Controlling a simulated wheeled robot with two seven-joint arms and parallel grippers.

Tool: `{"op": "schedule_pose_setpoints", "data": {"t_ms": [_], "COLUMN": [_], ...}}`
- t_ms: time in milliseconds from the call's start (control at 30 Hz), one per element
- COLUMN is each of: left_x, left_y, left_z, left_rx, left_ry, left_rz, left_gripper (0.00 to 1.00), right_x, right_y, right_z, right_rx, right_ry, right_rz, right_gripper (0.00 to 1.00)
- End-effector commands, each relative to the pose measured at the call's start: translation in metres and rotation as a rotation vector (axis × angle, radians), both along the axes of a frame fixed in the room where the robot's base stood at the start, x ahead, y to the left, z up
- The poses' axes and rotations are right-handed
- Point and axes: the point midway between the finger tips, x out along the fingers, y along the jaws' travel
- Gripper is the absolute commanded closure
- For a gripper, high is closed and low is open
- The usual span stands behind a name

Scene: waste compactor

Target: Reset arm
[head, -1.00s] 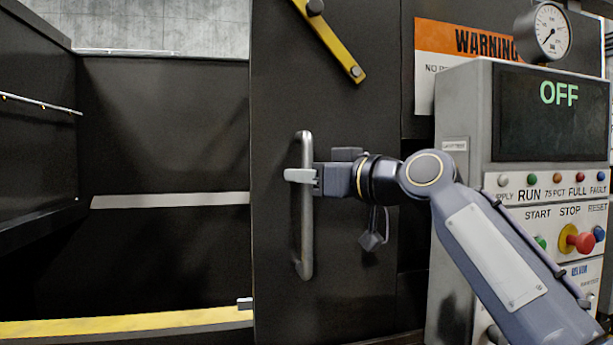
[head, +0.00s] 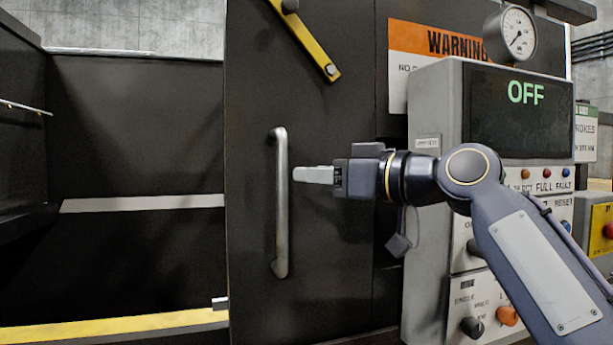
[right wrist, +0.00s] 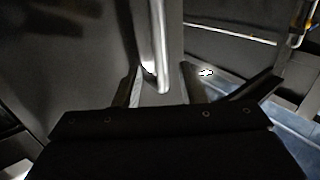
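My right gripper (head: 314,174) is just to the right of the vertical door handle (head: 280,203) in the head view, with a visible gap between them. In the right wrist view the two fingers (right wrist: 161,88) stand apart with nothing held between them, and the handle (right wrist: 160,45) shows beyond their tips. The handle is fixed to the dark sliding door (head: 335,260). My left gripper is not in view.
The dark open chamber (head: 130,130) with a yellow sill (head: 110,327) is left of the door. A control box (head: 435,200) with an "OFF" display (head: 525,95) stands behind my right arm. A pressure gauge (head: 517,35) is above it.

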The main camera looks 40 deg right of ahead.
Motion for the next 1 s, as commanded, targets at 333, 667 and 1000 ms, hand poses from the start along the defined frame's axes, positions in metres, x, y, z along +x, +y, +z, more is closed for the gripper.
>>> {"op": "schedule_pose_setpoints", "data": {"t_ms": [333, 667, 1000], "left_x": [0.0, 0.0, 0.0], "left_y": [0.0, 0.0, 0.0], "left_z": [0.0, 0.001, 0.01], "left_rx": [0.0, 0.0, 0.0], "left_ry": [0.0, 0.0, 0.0], "left_rz": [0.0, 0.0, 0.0], "left_gripper": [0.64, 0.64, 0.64], "right_x": [0.0, 0.005, 0.007], "right_y": [0.0, 0.008, 0.095], "right_z": [0.0, -0.018, -0.219], "right_rx": [0.0, 0.015, 0.171], "right_ry": [0.0, 0.045, 0.514], "right_rz": [0.0, 0.014, 0.094], "right_gripper": [0.63, 0.63, 0.63]}}
